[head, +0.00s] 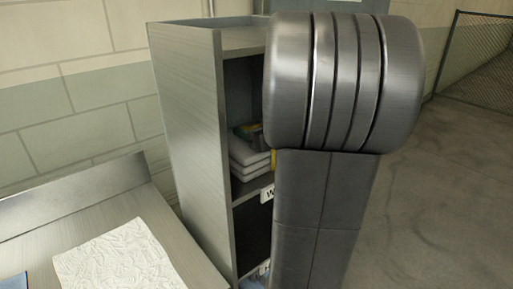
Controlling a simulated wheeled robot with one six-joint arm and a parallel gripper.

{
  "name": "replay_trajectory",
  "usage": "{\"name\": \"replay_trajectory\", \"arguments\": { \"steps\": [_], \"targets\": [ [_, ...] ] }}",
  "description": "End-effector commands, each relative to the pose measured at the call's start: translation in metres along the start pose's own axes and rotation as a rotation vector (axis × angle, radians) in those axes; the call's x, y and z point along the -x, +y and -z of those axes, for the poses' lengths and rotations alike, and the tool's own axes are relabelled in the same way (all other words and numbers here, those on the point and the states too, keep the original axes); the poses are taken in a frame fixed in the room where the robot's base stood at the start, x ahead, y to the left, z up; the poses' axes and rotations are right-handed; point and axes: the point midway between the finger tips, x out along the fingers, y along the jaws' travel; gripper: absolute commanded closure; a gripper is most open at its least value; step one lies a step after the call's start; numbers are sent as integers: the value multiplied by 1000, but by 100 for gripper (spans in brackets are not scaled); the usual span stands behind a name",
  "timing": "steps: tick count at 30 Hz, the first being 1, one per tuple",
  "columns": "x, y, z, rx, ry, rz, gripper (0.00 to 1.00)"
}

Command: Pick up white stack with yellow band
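A stack of folded white or pale grey items (248,163) lies on a shelf inside the grey cabinet (190,130). A strip of yellow shows at the stack's right edge, and my arm hides the rest of that side. A darker item with some yellow (249,130) lies above or behind the stack; which one I cannot tell. My dark arm stands in front of the right part of the cabinet. My gripper is not in view, so its state and its distance to the stack do not show.
A white label (267,193) is on the shelf edge below the stack. A lower shelf holds something pale blue, mostly hidden. A metal bench (40,235) at the left bears a crumpled white sheet (118,259). Open floor (450,190) and a mesh fence (475,60) are at the right.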

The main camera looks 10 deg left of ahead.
Motion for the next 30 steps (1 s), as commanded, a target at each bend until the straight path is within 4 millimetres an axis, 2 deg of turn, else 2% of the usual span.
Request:
{"name": "replay_trajectory", "arguments": {
  "steps": [1, 6, 7, 17, 20, 30],
  "targets": [
    [0, 0, 0, -1, 0, 0, 64],
    [0, 0, 0, -1, 0, 0, 97],
    [0, 0, 0, -1, 0, 0, 100],
    [1, 0, 7, 2, 4, 0, 100],
    [3, 0, 19, 4, 6, -1, 100],
    [12, 0, 80, 5, 5, -2, 100]
  ]
}}
